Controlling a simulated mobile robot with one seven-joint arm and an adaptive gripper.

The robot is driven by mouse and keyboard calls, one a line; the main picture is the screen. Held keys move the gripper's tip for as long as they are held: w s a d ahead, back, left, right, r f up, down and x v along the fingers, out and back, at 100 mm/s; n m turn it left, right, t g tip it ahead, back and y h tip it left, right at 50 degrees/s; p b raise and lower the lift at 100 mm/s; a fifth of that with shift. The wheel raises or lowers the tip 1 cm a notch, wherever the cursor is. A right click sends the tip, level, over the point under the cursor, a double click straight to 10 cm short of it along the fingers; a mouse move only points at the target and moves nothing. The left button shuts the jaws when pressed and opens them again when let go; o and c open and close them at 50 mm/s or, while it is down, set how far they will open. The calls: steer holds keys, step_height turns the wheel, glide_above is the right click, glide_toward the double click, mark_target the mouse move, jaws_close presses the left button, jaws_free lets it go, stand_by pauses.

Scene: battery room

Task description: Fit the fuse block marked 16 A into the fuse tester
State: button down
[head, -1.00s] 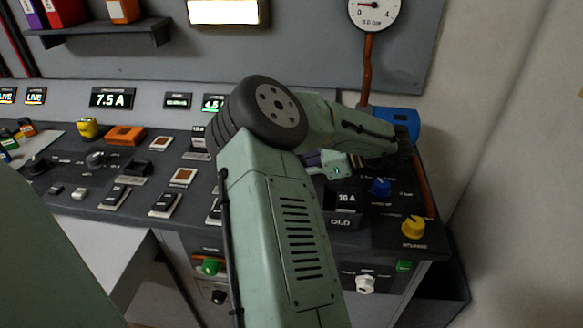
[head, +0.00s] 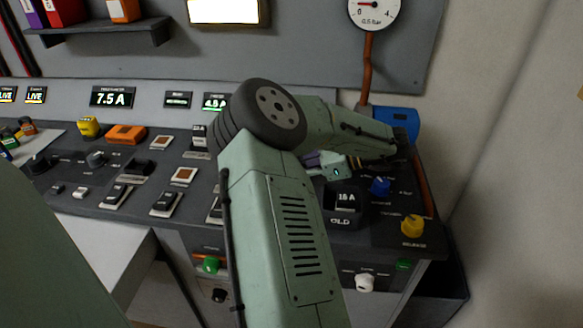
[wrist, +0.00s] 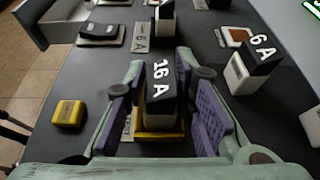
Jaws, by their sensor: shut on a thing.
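The fuse block marked 16 A (wrist: 160,78) is black-topped with a pale body and stands upright between the purple pads of my gripper (wrist: 163,104) in the wrist view. My gripper is shut on it. The block's lower end is at a yellow-edged base (wrist: 158,136) on the dark panel; I cannot tell how deep it sits. In the head view my gripper (head: 330,163) is mostly hidden behind my arm, and the held block cannot be made out there.
Another 16 A block (head: 347,198) is at the bin marked OLD (head: 341,221). A 6 A block (wrist: 256,62) stands to the right in the wrist view. A yellow block (wrist: 70,113) lies left. Blue (head: 380,187) and yellow (head: 412,226) knobs are close by.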

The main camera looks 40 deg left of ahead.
steer(key=shift+f, duration=0.3)
steer(key=c, duration=1.6)
jaws_free()
steer(key=shift+c, duration=0.2)
steer(key=shift+v, duration=5.55)
